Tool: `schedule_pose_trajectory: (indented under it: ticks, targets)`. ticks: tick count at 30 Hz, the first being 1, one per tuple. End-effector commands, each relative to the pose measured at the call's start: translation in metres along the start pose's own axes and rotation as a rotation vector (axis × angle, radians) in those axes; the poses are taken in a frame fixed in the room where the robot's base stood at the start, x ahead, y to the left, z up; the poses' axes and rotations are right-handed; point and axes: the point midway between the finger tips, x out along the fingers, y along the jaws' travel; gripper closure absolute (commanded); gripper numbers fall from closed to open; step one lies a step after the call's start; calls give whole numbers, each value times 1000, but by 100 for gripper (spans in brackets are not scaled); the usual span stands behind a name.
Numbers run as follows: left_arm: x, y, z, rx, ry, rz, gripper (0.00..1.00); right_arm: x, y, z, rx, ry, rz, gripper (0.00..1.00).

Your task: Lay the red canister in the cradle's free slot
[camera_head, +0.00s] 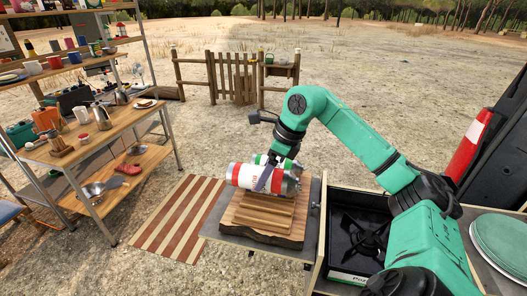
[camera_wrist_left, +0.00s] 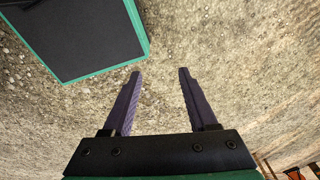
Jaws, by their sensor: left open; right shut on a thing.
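The red canister (camera_head: 242,176), white with red bands, lies on its side above the front part of the wooden cradle (camera_head: 262,215) in the head view. My right gripper (camera_head: 266,180) is shut around its middle, reaching down from above. I cannot tell whether the canister touches the cradle. A canister with green ends (camera_head: 289,164) lies just behind it, partly hidden by the red canister and my right gripper. My left gripper (camera_wrist_left: 160,72) shows only in the left wrist view, open and empty above gravel.
The cradle rests on a board on a grey shelf (camera_head: 225,225). A drawer with a black stove (camera_head: 360,238) is to its right. A striped mat (camera_head: 180,222) lies on the ground to the left, near a shelf rack (camera_head: 110,140) with kitchenware.

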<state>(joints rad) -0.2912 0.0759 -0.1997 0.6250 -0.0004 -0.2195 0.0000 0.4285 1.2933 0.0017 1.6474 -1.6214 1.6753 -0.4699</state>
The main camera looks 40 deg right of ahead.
Motion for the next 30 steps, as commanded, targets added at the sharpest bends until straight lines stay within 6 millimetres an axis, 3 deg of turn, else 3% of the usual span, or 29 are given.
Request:
schedule_pose_trajectory:
  ticks: [5,12,15,18,24,30]
  targets:
    - [4,7,-14,1,21,10,41,2,0,-1,-1,-2,-1,98]
    - [17,-6,27,3,-41,-8,41,18,0,-7,-2,-3,-1,98]
    - [24,-8,35,2,-52,-11,41,25,0,-10,-2,-3,-1,98]
    - [30,-8,31,2,-44,-11,41,32,0,-12,-2,-4,0,98]
    - [45,1,1,-2,8,1,41,46,0,-18,-3,-2,0,98]
    - [58,4,8,0,-3,4,41,59,0,-24,-3,-3,1,98]
